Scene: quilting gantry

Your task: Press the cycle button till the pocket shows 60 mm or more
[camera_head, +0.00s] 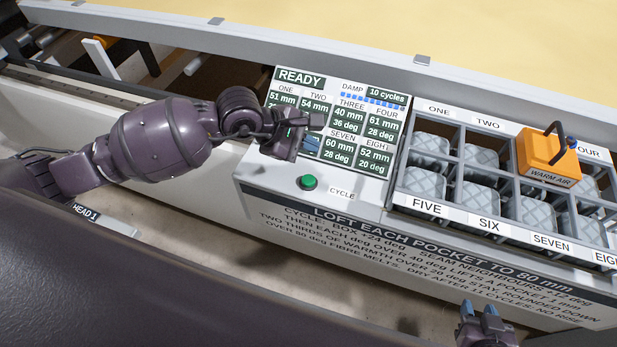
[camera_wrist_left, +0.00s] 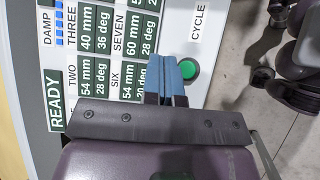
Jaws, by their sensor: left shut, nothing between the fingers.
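The green cycle button (camera_head: 309,183) sits on the light panel beside the CYCLE label, and also shows in the left wrist view (camera_wrist_left: 188,68). My left gripper (camera_head: 311,145) is shut and empty, its blue fingertips just above the button in the head view. In the left wrist view the fingertips (camera_wrist_left: 172,68) appear beside the button; contact cannot be told. The display (camera_head: 338,122) reads READY and 10 cycles. THREE shows 40 mm, 36 deg; FOUR 61 mm; SEVEN 60 mm; EIGHT 52 mm. My right gripper (camera_head: 479,308) is open and empty at the lower right.
An orange WARM AIR box (camera_head: 548,158) with a handle sits on the pocket grid (camera_head: 509,163), between the TWO and FOUR labels. Quilted pockets fill the grid. A rules sign (camera_head: 430,250) runs along the front. Pale fabric (camera_head: 450,28) lies behind.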

